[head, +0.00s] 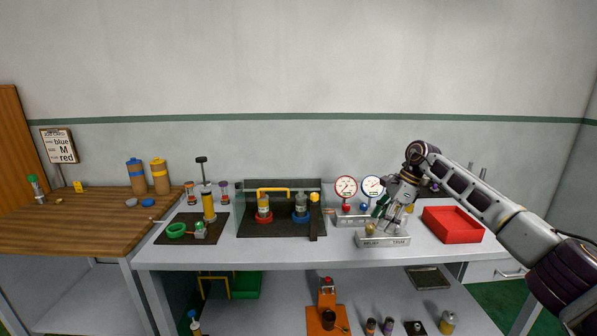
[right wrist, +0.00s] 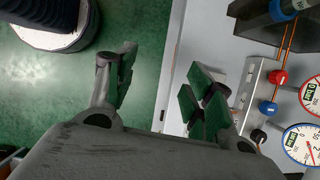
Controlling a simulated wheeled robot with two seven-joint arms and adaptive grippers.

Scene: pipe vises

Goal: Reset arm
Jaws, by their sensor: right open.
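My right arm comes in from the right in the head view. Its gripper (head: 385,212) points down over the workbench, in front of the gauges and above the grey block labelled "RELIEF TRIM" (head: 383,242). In the right wrist view my right gripper (right wrist: 160,88) has its green-padded fingers spread wide apart, with nothing between them. Below the fingers are the bench edge and the green floor. My left gripper is not in view.
A red-rimmed gauge (head: 346,188) and a blue-rimmed gauge (head: 372,186) stand close to the gripper. A red tray (head: 452,234) is at right, beneath my arm. A dark mat (head: 280,228) with two vises is left of it. A wooden table (head: 70,225) stands at far left.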

